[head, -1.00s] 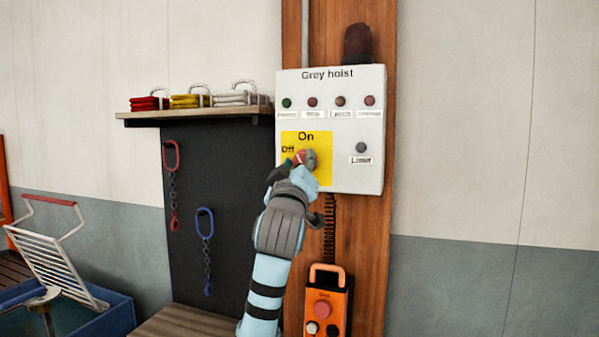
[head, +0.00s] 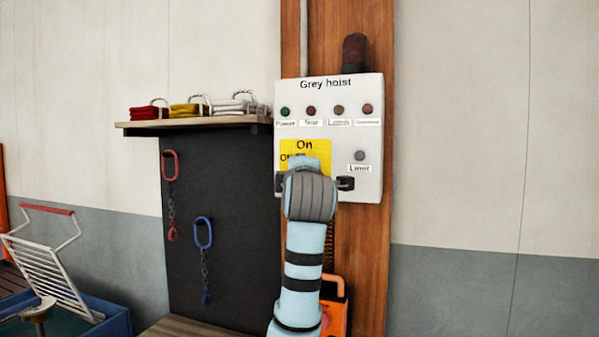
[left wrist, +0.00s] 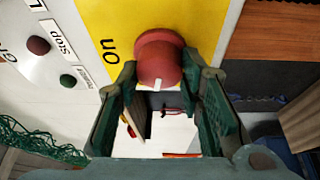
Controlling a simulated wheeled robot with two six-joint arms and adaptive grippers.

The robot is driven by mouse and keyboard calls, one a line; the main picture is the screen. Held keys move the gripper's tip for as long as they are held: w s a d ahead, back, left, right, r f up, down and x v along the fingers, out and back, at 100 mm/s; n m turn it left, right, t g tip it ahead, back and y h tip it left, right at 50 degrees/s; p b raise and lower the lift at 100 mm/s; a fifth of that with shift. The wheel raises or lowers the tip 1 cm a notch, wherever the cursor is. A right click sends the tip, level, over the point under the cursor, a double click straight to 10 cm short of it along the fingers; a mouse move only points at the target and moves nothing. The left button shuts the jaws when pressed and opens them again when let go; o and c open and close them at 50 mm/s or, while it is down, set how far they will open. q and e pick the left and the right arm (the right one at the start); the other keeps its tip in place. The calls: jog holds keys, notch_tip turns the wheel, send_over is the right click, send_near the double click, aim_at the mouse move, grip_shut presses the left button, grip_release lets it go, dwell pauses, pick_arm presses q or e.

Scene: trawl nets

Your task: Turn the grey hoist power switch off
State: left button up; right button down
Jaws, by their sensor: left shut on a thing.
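The white control box labelled "Grey hoist" (head: 326,100) is on a wooden post in the head view. My left gripper (left wrist: 158,75) is shut on the knob, one finger on each side. In the head view my left gripper (head: 311,185) hides the knob. My right gripper is not in view.
Indicator lights (head: 311,110) and a grey Limit button (head: 360,155) sit near the knob. An orange pendant (head: 335,305) hangs below, partly behind my arm. A shelf (head: 200,121) with folded cloths and a dark board (head: 240,230) with hanging chains are at the left. The right wall is clear.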

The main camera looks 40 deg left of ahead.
pick_arm(q)
jog(key=shift+s+r+n+g, duration=0.1)
jog(key=shift+r+n+g, duration=0.25)
jog(key=shift+n, duration=0.75)
jog(key=o, duration=0.9)
jog(key=shift+f+h, duration=0.1)
jog(key=shift+h, duration=0.2)
jog(key=shift+o, duration=1.2)
jog(key=shift+f, duration=0.15)
jog(key=v, duration=1.1)
jog(key=shift+s+d, duration=0.2)
jog(key=shift+d, duration=0.2)
jog(key=shift+a, duration=0.1)
